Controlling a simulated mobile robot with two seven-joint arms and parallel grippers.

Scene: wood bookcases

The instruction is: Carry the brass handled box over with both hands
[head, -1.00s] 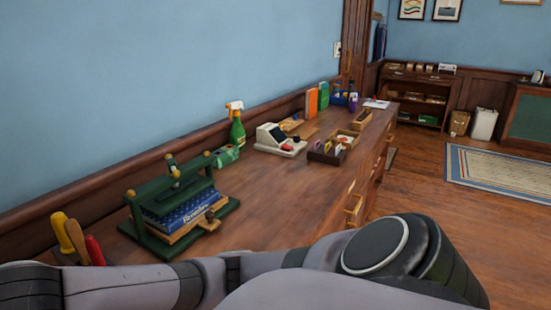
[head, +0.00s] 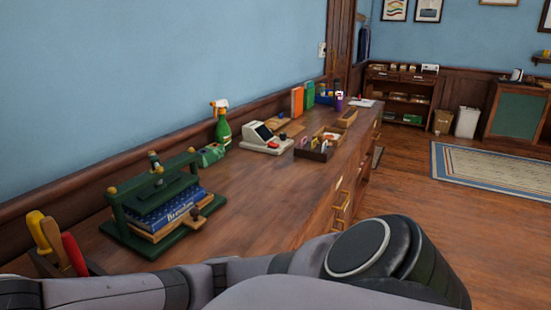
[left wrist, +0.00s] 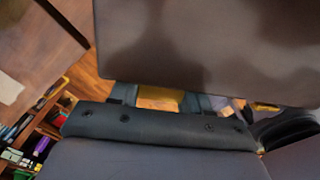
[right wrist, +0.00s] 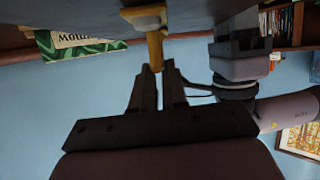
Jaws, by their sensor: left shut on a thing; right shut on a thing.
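The box and both grippers are out of sight in the head view. In the right wrist view my right gripper (right wrist: 158,72) is shut on a brass handle (right wrist: 154,46). The handle meets a large grey-blue surface (right wrist: 100,12) along the top, seemingly a side of the box. In the left wrist view a yellow brass piece (left wrist: 160,98), likely the other handle, shows at my left gripper (left wrist: 160,104), which is shut on it. A broad grey-brown surface (left wrist: 200,45) fills the top there; I cannot tell if it is the box. The box's full shape is hidden.
A long wooden counter (head: 265,205) runs along the blue wall. It carries a green book press (head: 165,205), a spray bottle (head: 222,125), a card terminal (head: 266,140) and a wooden tray (head: 315,152). Open floor (head: 425,220) and a rug (head: 490,175) lie to the right.

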